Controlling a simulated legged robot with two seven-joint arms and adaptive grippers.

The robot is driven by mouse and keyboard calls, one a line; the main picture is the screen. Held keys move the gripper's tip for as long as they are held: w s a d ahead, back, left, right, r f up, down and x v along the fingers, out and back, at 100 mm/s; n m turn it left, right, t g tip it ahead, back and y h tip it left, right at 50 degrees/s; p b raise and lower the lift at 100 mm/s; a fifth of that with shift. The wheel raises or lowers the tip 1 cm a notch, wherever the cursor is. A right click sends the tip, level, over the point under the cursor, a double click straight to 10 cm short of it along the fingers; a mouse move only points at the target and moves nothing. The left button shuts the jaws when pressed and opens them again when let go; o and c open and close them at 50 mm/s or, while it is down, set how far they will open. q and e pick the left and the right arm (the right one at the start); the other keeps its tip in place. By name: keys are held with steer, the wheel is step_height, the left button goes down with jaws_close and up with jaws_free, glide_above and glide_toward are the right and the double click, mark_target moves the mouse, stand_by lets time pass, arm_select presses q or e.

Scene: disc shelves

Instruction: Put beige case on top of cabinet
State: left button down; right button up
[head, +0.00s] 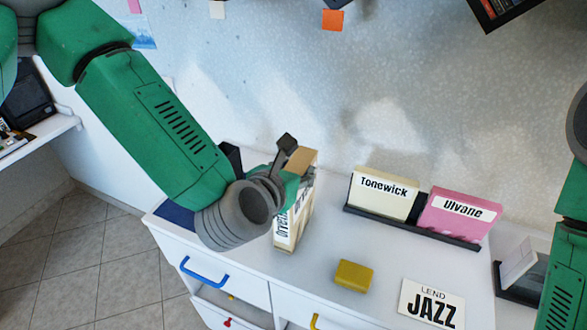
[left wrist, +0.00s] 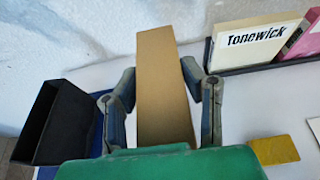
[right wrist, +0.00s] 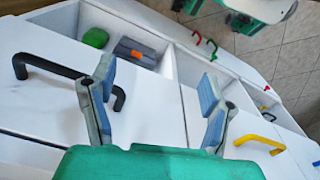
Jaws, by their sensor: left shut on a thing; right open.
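The beige case (head: 285,234), with a white label on its side, stands upright at the left part of the white cabinet top (head: 325,285). I cannot tell whether its base touches the surface. My left gripper (head: 293,163) is shut on its upper part and hides much of it. In the left wrist view the case's tan edge (left wrist: 165,95) sits between the two fingers (left wrist: 160,85). My right gripper (right wrist: 155,88) is open and empty above the cabinet front, in the right wrist view.
A black rack (head: 425,230) holds the cream Tonewick case (head: 383,195) and the pink Ulvane case (head: 459,214). A black open holder (left wrist: 55,125) is left of the case. Drawer handles (head: 203,271) stick out below.

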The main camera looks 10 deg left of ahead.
arm_select(q)
steer(key=shift+w+d, duration=0.15)
steer(key=shift+d, duration=0.2)
steer(key=c, duration=1.4)
jaws_free()
steer(key=shift+a+f, duration=0.15)
steer(key=shift+a, duration=0.15)
steer(key=o, duration=0.4)
steer(key=shift+a, duration=0.65)
steer(key=shift+d+r, duration=0.15)
steer(key=shift+r, duration=0.05)
steer(key=v, duration=0.4)
steer(key=d+v, duration=0.1)
steer(key=v, duration=0.1)
steer(key=shift+s+d+r, duration=0.1)
steer(key=shift+s+r, duration=0.05)
steer(key=shift+s, duration=0.25)
steer(key=p+v, duration=0.5)
steer(key=p, duration=0.4)
steer(key=shift+s+p, duration=0.15)
steer(key=shift+p, duration=0.25)
arm_select(e)
step_height(320, 180, up, 10)
steer(key=shift+d+f, duration=0.15)
steer(key=shift+d, duration=0.15)
arm_select(q)
steer(key=shift+a, duration=0.25)
